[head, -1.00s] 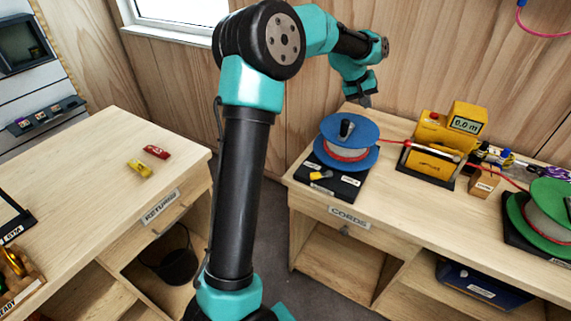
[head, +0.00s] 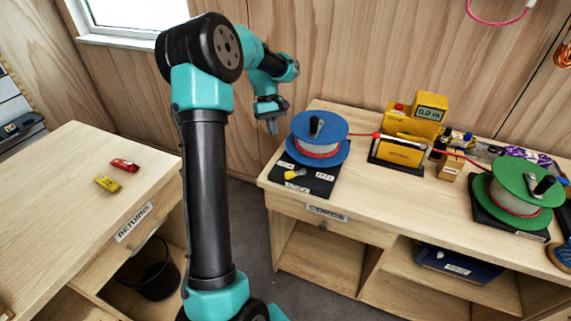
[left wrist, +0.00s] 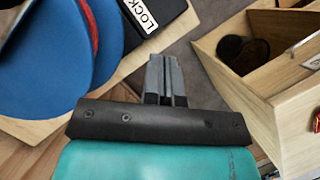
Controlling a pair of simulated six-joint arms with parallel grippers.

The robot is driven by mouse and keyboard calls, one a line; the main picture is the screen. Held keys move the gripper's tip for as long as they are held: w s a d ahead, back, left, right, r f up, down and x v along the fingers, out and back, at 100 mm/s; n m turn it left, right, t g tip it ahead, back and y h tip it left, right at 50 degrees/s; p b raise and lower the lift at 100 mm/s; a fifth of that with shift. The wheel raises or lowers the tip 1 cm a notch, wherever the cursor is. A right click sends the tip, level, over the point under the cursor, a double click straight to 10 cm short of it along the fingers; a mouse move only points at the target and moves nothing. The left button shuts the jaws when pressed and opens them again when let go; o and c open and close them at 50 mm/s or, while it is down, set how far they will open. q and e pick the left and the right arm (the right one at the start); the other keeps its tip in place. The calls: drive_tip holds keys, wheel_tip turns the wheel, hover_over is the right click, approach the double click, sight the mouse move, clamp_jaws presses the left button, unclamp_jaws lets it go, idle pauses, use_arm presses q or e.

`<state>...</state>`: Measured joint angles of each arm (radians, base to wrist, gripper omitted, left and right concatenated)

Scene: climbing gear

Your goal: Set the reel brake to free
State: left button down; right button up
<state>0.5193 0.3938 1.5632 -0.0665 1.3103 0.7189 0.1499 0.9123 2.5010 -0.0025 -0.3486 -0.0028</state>
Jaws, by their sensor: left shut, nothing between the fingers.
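The blue reel (head: 318,151) stands on a black base (head: 312,188) at the left end of the cords bench. A small yellow brake lever (head: 293,175) sits on the base's front, between two white labels; which label it points to is too small to tell. My left gripper (head: 271,128) is shut and empty, in the air left of the reel. In the left wrist view its fingers (left wrist: 167,78) are together, with the blue reel (left wrist: 38,70) at left and a LOCK label (left wrist: 143,16) above them. The lever is not visible there. My right gripper is out of view.
A yellow meter (head: 405,135) and a green reel (head: 516,194) stand farther right on the cords bench, joined by red cord. The returns bench (head: 75,200) at left holds red and yellow pieces. A gap separates the benches. A wooden wall stands behind.

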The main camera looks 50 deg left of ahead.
sight(284, 176)
use_arm(q)
drive_tip(key=shift+f, duration=0.1)
drive_tip(key=x, duration=0.9)
drive_tip(key=shift+d, duration=0.1)
drive_tip(key=d, duration=0.2)
drive_tip(key=s+d, duration=0.1)
drive_tip(key=shift+s+f, duration=0.1)
drive_tip(key=shift+f, duration=0.25)
drive_tip(key=shift+s+d, duration=0.25)
drive_tip(key=shift+d, duration=0.2)
drive_tip(key=shift+d, duration=0.1)
